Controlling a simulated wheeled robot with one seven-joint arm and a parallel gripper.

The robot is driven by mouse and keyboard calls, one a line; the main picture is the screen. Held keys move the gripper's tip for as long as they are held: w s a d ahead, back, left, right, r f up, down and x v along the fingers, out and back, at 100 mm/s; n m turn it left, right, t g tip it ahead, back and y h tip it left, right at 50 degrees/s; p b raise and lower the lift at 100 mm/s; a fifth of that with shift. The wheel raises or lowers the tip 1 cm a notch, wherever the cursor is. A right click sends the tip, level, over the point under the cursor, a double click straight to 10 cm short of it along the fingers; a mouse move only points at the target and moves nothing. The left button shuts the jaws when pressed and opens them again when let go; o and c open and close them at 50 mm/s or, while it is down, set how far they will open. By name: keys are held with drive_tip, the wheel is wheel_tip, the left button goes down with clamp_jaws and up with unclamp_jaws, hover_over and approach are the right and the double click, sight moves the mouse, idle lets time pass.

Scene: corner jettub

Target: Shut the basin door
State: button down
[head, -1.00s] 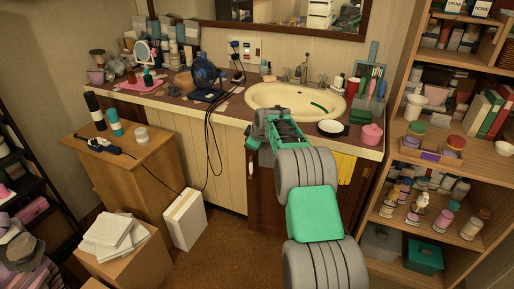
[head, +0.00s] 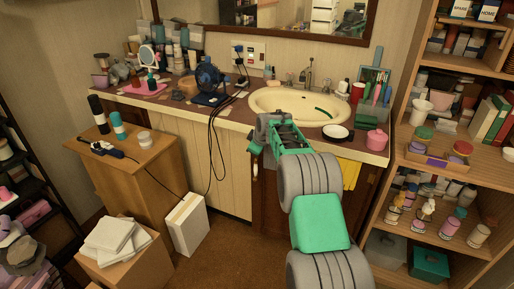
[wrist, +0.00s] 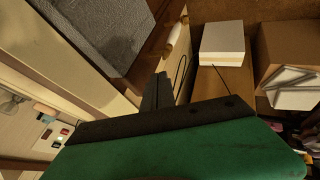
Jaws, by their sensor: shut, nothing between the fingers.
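The basin door (head: 272,195) is a dark brown panel under the basin (head: 275,101), partly covered by my arm in the head view. A small pale handle (head: 254,170) shows at its left side. In the wrist view a brown-framed panel with a grey textured face (wrist: 105,35) fills the upper left, and a pale handle (wrist: 178,35) sticks out by its right edge. I cannot tell how far the door stands open. My gripper (head: 256,142) is shut and empty, just below the counter edge near the handle. Its dark fingers show in the wrist view (wrist: 156,92), apart from the handle.
A wooden cabinet (head: 140,175) stands at the left, with a white box (head: 187,224) on the floor beside it. Black cables (head: 212,140) hang down from the counter. A yellow cloth (head: 350,173) hangs to the right. A full bookcase (head: 400,215) stands at the right.

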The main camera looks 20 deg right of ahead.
drive_tip(key=s+v, duration=0.1)
drive_tip(key=v, duration=1)
drive_tip(key=shift+a+f+p, duration=0.35)
drive_tip(key=shift+a, duration=0.1)
drive_tip(key=shift+s, duration=0.1)
